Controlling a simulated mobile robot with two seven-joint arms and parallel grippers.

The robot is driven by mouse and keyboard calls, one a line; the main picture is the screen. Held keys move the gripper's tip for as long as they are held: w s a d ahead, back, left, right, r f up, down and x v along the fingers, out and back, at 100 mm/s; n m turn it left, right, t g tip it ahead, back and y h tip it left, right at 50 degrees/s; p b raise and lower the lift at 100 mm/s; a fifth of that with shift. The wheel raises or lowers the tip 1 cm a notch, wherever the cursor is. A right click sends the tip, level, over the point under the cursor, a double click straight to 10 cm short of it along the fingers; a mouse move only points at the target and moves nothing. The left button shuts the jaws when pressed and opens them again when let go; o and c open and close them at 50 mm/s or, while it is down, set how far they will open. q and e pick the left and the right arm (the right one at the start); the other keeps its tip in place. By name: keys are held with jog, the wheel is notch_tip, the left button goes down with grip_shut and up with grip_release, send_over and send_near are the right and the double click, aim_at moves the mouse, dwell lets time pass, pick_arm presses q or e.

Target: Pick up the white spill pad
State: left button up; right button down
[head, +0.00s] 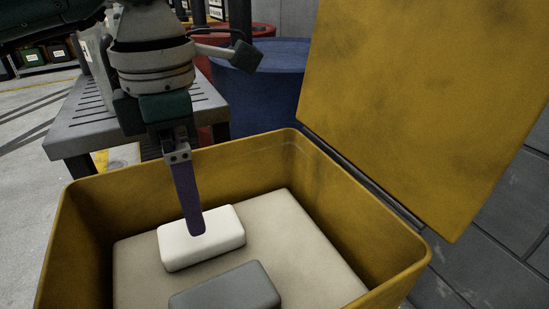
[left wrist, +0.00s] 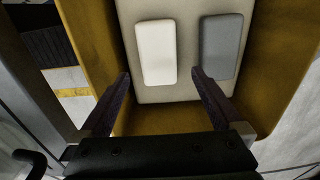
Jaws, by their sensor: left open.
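The white spill pad (head: 215,247) is a pale rounded block lying flat on a beige surface (head: 280,222) inside a yellow bin. It also shows in the left wrist view (left wrist: 156,53), left of a grey pad. My left gripper (head: 197,232) points down into the bin. In the head view its visible finger overlaps the white pad. In the left wrist view the left gripper (left wrist: 160,82) is open, its fingers apart with nothing between them. I cannot tell whether a finger touches the pad. My right gripper is not in view.
The grey pad (head: 226,289) lies close to the white one; it also shows in the left wrist view (left wrist: 221,46). The yellow bin (head: 92,200) has high walls and a raised lid (head: 430,90) at right. Behind stand a slatted metal table (head: 85,120) and a blue drum (head: 265,90).

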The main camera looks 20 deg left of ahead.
pick_arm(q)
notch_tip(320, 180, down, 3)
jog(key=shift+r+b, duration=0.1)
jog(key=shift+b, duration=0.35)
jog(key=f+b, duration=0.2)
jog(key=f, duration=0.1)
jog(key=f+b, duration=0.1)
jog(key=f, duration=0.1)
jog(key=shift+w+f, duration=0.1)
jog(key=shift+w, duration=0.2)
jog(key=shift+c, duration=0.2)
jog(key=c, duration=1.2)
notch_tip(320, 180, up, 20)
jog(key=p, duration=0.8)
